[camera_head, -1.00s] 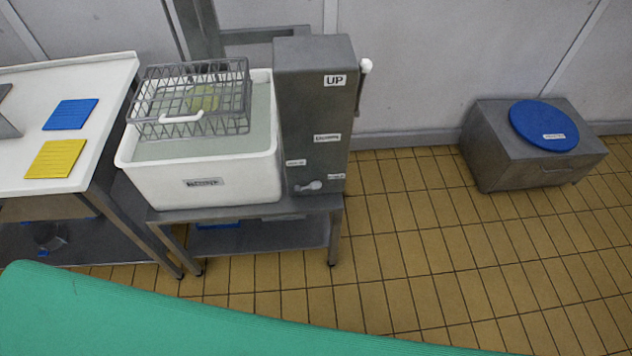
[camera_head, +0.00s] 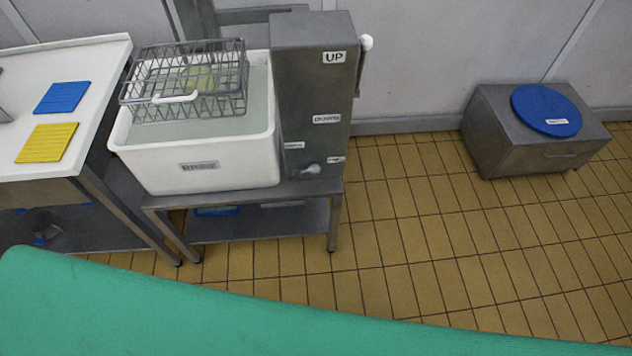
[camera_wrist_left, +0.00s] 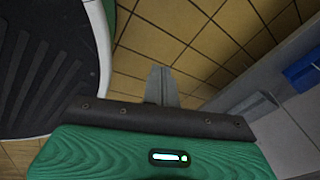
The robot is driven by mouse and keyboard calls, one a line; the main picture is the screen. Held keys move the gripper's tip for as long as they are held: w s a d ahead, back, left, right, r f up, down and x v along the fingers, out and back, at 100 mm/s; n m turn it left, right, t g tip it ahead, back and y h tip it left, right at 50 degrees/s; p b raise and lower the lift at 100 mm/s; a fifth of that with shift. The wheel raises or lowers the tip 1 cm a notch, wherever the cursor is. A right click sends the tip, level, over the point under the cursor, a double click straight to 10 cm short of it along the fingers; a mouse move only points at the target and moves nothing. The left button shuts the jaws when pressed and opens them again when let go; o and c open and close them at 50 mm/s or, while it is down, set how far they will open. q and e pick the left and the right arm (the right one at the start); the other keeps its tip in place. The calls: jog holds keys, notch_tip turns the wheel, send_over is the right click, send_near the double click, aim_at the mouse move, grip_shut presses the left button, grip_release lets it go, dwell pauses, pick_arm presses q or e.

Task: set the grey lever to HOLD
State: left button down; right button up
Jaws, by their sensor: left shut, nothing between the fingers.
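A small pale grey lever (camera_head: 312,169) sits low on the front of the upright steel cabinet (camera_head: 300,80). White labels stand around it: one above (camera_head: 326,118), one to its upper left (camera_head: 294,145) and one to its right (camera_head: 336,159). Their print is too small to read surely, and so is the lever's setting. My left gripper (camera_wrist_left: 161,85) shows in the left wrist view, shut and empty over the tiled floor, away from the lever. Neither gripper shows in the head view.
A white tub (camera_head: 205,175) of liquid with a wire basket (camera_head: 185,80) stands left of the cabinet on a steel stand (camera_head: 240,195). A white-topped table (camera_head: 95,60) is at left. A steel box (camera_head: 485,125) with a blue disc (camera_head: 546,110) is at right. Tiled floor between is clear.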

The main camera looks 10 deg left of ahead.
pick_arm(q)
jog(key=w+d+r+m+t+b, duration=0.25)
jog(key=w+r+m, duration=0.2)
jog(key=w, duration=0.65)
jog(key=m+t+b, duration=0.5)
jog(key=m+t, duration=0.2)
jog(key=m, duration=0.9)
send_near(321, 192)
notch_tip(321, 192, up, 4)
jog(key=shift+d+f+y, duration=0.2)
jog(key=shift+d+y, duration=0.05)
jog(key=shift+y, duration=0.15)
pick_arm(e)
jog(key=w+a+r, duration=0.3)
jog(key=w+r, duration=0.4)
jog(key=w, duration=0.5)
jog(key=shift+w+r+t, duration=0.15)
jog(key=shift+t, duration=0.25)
